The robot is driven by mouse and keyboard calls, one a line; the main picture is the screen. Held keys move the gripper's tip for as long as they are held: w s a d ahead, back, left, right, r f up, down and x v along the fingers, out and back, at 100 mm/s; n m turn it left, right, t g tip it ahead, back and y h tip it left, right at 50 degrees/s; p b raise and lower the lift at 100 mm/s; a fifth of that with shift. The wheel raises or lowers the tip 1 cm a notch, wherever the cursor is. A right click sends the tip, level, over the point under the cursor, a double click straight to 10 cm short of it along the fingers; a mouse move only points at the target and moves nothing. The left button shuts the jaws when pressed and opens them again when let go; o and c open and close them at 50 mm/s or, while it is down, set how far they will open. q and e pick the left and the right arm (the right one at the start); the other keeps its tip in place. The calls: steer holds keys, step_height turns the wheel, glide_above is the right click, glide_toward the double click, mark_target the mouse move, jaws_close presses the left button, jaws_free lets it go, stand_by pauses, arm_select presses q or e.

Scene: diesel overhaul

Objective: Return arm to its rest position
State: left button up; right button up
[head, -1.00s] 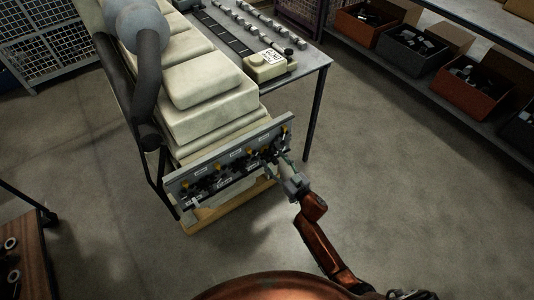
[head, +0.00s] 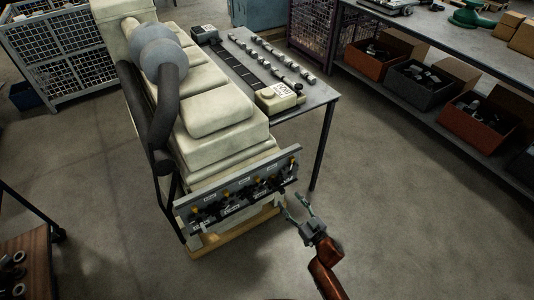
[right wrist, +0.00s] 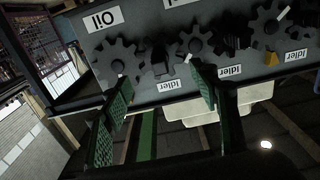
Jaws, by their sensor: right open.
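My right gripper (head: 299,208) is open and empty, just off the right end of the gear panel (head: 240,187) on the front of the cream engine (head: 212,112). Its arm comes up from the bottom edge of the head view. In the right wrist view the two green-padded fingers (right wrist: 160,82) stand apart with nothing held between them. The gear panel (right wrist: 140,88) lies beyond them and carries several dark gears and labels reading Idler and Oil. My left gripper is not in view.
Shelving with bins, including a dark bin (head: 425,90), runs along the right. A wooden-topped bench (head: 38,262) is at the lower left. The floor right of the engine is clear.

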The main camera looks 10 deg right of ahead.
steer(key=s+d+f+m+g+h+p, duration=0.1)
steer(key=s+d+f+g+h, duration=0.15)
steer(key=s+f, duration=0.65)
steer(key=s+d+f+m+g+h, duration=0.1)
steer(key=s+d+f+g, duration=0.3)
steer(key=f, duration=0.8)
steer(key=s+d+f+g+h+p, duration=0.1)
steer(key=s+d+f+h, duration=0.1)
steer(key=s+f, duration=0.75)
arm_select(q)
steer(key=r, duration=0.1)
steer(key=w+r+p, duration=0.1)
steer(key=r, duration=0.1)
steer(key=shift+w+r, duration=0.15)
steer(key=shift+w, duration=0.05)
arm_select(e)
steer(key=s+d+f+g, duration=0.1)
steer(key=s+f+g, duration=0.2)
steer(key=s, duration=1)
steer(key=s+d+f+g, duration=0.1)
steer(key=s+f+g, duration=0.2)
steer(key=s+f, duration=0.5)
steer(key=s+f+g, duration=0.3)
steer(key=s+f, duration=0.3)
steer(key=s, duration=1.3)
steer(key=shift+s+d+m+h, duration=0.3)
steer(key=shift+s+d+h, duration=0.05)
steer(key=shift+d+h, duration=0.1)
